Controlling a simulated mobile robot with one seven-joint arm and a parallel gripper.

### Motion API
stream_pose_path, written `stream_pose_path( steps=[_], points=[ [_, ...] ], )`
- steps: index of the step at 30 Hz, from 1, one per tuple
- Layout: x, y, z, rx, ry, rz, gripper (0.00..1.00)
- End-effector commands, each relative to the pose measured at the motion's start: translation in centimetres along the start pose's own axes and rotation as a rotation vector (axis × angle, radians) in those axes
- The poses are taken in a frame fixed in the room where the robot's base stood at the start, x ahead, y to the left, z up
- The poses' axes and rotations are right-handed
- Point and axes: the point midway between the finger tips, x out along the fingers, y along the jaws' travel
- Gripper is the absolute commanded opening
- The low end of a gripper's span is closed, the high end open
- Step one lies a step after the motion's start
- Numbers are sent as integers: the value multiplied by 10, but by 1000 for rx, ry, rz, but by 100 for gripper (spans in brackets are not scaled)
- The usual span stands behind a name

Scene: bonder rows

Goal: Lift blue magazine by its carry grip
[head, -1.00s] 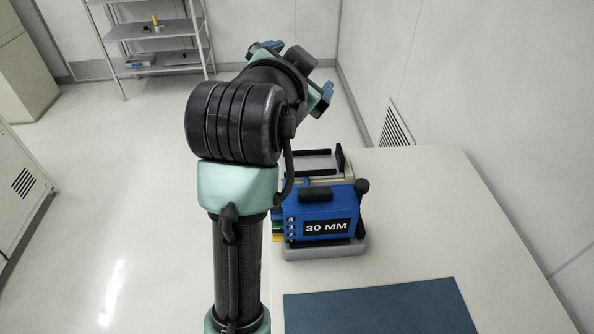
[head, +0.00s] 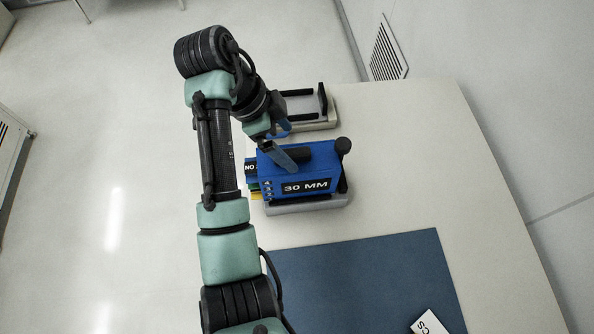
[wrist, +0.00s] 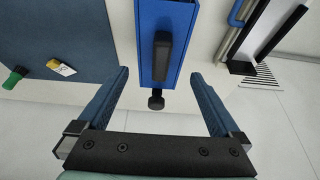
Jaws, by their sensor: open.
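The blue magazine (head: 305,172), labelled "30 MM", stands upright on a grey base (head: 310,205) on the pale table. Its black carry grip (head: 318,152) runs along the top, and a black knob (head: 343,145) is at its right end. My gripper (head: 284,142) is open at the left part of the magazine's top. In the wrist view, the fingers of my gripper (wrist: 160,82) are spread to either side of the magazine's line. The carry grip (wrist: 162,56) lies between them, just ahead of the tips, with clear space on both sides. Exact height over the grip is hard to tell.
Behind the magazine is an empty grey holder with black rails (head: 310,108). A dark blue mat (head: 365,270) lies in front, with a white card (head: 429,323) on it. A wall with a vent (head: 388,50) is to the right. The table's right side is bare.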

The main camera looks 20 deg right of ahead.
Motion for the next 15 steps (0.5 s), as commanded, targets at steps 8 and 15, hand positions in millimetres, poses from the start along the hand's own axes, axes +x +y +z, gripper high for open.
stream_pose_path(
  steps=[8,15],
  points=[
    [30,1,-3,-2,2,3,100],
    [52,1,-2,-1,0,-1,100]
  ],
)
